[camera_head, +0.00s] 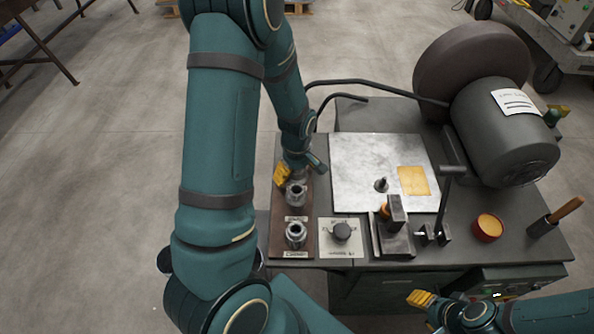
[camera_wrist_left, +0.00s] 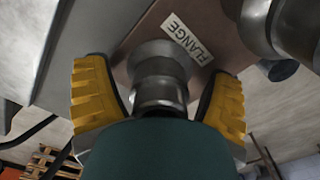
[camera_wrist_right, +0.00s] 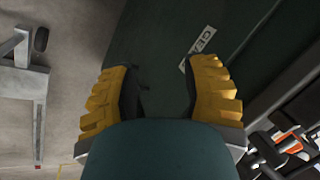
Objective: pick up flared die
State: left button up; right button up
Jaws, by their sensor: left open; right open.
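Two grey metal dies stand upright on a brown board (camera_head: 277,222): a far die (camera_head: 296,196) and a near die (camera_head: 295,236), each with a small label in front. I cannot read which is the flared one in the head view. My left gripper (camera_head: 284,176) is open at the far die. In the left wrist view this die (camera_wrist_left: 160,82) stands between the yellow fingers, with space on both sides, beside a label reading FLANGE (camera_wrist_left: 187,38). The other die (camera_wrist_left: 282,28) is at the upper right. My right gripper (camera_head: 422,299) is open and empty in front of the bench.
Further right are a metal fixture (camera_head: 394,238), an orange-filled bowl (camera_head: 488,227) and a motor with a wheel (camera_head: 505,130). A pale metal sheet (camera_head: 360,165) lies behind.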

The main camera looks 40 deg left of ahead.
pick_arm(q)
grip_shut()
